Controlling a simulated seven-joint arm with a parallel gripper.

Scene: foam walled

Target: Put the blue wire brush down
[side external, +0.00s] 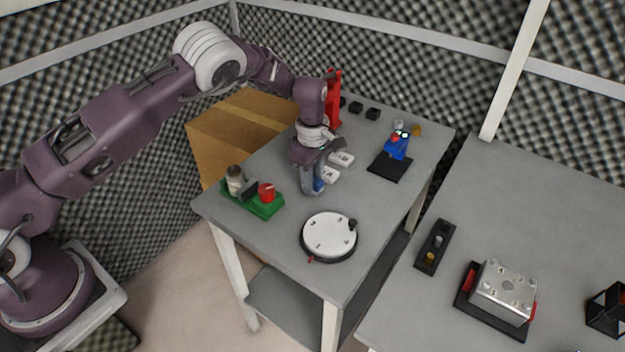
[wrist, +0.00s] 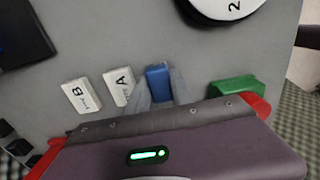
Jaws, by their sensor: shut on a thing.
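My gripper (side external: 313,188) is low over the grey table (side external: 375,222), left of the middle in the side external view. Its fingers also show in the wrist view (wrist: 160,97). It is shut on the blue wire brush (wrist: 158,79), whose blue end shows between the fingers. In the side external view only a small blue part of the brush (side external: 318,186) shows beside the fingertips. The bristles are hidden, and I cannot tell whether the brush touches the table.
White blocks marked A (wrist: 119,85) and B (wrist: 80,95) lie beside the gripper. A green tray (side external: 262,209) with parts and a round white dial (side external: 329,234) are close by. A blue bird figure (side external: 396,147) stands on a black plate. A red object (side external: 334,100) stands behind.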

